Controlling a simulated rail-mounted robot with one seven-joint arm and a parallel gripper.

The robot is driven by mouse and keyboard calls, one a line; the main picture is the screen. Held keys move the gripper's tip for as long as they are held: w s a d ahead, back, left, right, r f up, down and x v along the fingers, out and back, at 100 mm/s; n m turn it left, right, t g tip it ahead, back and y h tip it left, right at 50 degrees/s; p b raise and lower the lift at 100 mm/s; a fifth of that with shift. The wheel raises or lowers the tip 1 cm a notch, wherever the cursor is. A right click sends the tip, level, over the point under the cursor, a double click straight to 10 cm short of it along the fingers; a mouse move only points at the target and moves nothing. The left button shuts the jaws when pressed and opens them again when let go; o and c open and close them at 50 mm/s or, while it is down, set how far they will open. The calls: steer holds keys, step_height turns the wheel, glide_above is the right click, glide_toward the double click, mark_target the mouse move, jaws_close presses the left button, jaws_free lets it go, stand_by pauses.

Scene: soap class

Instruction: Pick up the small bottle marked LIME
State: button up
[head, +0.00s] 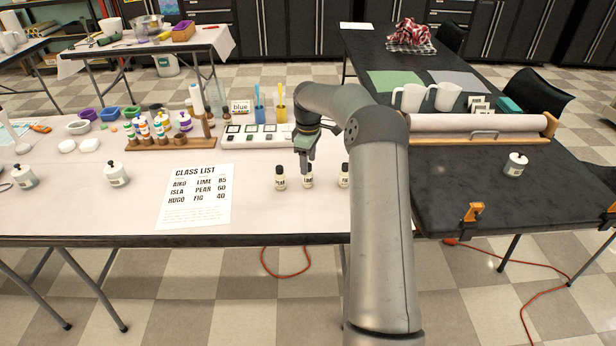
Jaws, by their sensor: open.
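Three small cream bottles with dark caps stand in a row near the front edge of the white-covered table: a left bottle (280,181), a middle bottle (308,182) and a right bottle (343,181). Their labels are too small to read, so I cannot tell which is marked LIME. My gripper (306,168) points down at the middle bottle, with its open fingers at the cap and hiding part of it. I cannot tell whether they touch it. My arm passes close to the right bottle in the picture.
A class list sheet (196,196) naming LIME, PEAR and FIG lies left of the bottles. White jars (116,176) stand further left. Behind are a wooden rack (183,139) of small bottles and a white tray of samples (240,137). A dark table (465,190) adjoins on the right.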

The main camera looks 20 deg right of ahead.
mark_target(308, 175)
steer(key=shift+s+a+f, duration=0.1)
steer(key=shift+f, duration=2.7)
steer(key=c, duration=1.1)
